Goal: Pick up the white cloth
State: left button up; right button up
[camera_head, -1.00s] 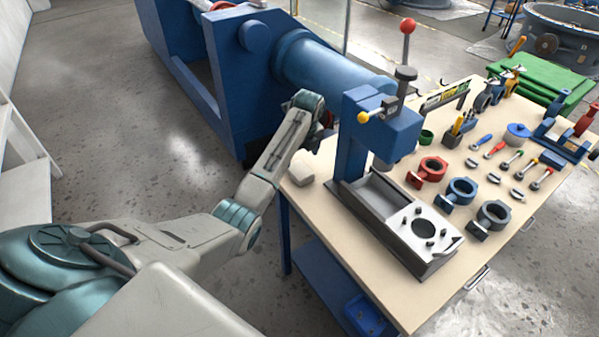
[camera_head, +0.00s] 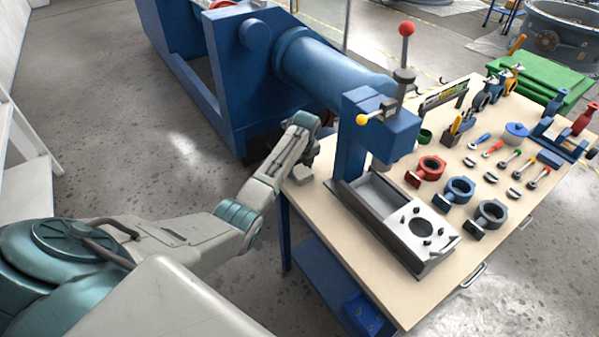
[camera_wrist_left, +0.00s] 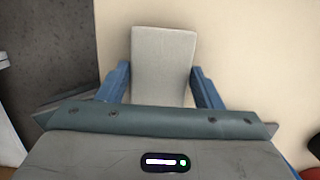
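The white cloth (camera_wrist_left: 164,62) looks like a light grey folded block on the table top in the left wrist view. My left gripper (camera_wrist_left: 160,84) is open, with one blue finger on each side of the cloth's near part. Narrow gaps show between fingers and cloth, so it does not look gripped. In the head view the cloth (camera_head: 300,174) sits at the table's left edge, beside the press, partly covered by my left wrist. My left gripper's fingers are hard to make out there. My right gripper is not in view.
The blue press (camera_head: 352,150) with its grey base stands just right of the cloth on the beige table (camera_head: 345,240). Red, blue and grey valve bodies (camera_head: 460,190) and several tools lie farther right. A large blue machine (camera_head: 215,90) stands behind.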

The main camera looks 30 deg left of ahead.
aim_at(300, 169)
pick_arm(q)
jog(key=c, duration=0.4)
jog(key=shift+r, duration=0.2)
notch_tip(300, 169, up, 10)
jog(key=b, duration=0.2)
jog(key=shift+f, duration=0.15)
